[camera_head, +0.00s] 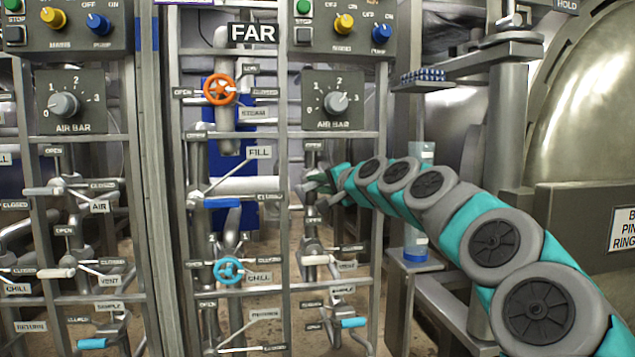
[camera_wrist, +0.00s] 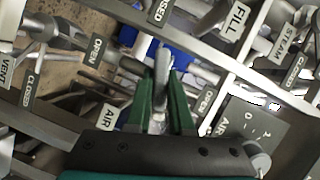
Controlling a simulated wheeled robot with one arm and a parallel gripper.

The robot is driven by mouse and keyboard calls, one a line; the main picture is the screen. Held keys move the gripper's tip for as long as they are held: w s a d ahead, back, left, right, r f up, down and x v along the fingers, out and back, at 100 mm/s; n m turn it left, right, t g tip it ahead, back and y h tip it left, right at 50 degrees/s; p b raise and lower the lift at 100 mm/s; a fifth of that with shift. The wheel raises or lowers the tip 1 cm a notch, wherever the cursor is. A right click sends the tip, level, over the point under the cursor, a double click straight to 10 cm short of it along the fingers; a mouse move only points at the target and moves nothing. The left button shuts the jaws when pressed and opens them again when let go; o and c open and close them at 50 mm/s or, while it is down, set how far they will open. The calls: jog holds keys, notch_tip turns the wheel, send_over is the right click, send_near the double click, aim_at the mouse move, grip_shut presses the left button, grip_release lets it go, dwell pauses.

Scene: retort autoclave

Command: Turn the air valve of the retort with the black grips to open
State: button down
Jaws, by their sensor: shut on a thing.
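My gripper (camera_head: 322,182) is at the middle of the right-hand valve panel, below its AIR BAR dial (camera_head: 338,103). In the wrist view the two green fingers of my gripper (camera_wrist: 162,105) are closed on a grey metal valve handle (camera_wrist: 162,68). An AIR label (camera_wrist: 108,117) is just left of the fingers. OPEN labels stand to the left (camera_wrist: 95,50) and to the right (camera_wrist: 204,102) of the handle. In the head view my fingers and arm cover most of this valve. I cannot make out black grips on it.
A left panel carries another AIR label (camera_head: 99,207) beside a valve with a pale grip (camera_head: 42,190). Between the panels are an orange wheel (camera_head: 220,90), a blue lever (camera_head: 222,203) and a blue wheel (camera_head: 228,270). A bottle (camera_head: 416,240) stands right of the panel, under my arm.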

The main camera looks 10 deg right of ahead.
jog(key=n+g+h, duration=0.1)
jog(key=n, duration=0.2)
jog(key=n+h, duration=0.1)
jog(key=n, duration=0.1)
jog(key=shift+d+n+g+h, duration=0.1)
jog(key=shift+n+g+h, duration=0.2)
jog(key=shift+h, duration=0.1)
jog(key=shift+f+n+h, duration=0.1)
jog(key=shift+n+h, duration=0.4)
jog(key=shift+n, duration=0.4)
jog(key=shift+n+h, duration=1)
jog(key=shift+n, duration=0.3)
jog(key=c, duration=0.8)
grip_release()
jog(key=v, duration=0.7)
jog(key=shift+s+r, duration=0.3)
jog(key=shift+s, duration=0.05)
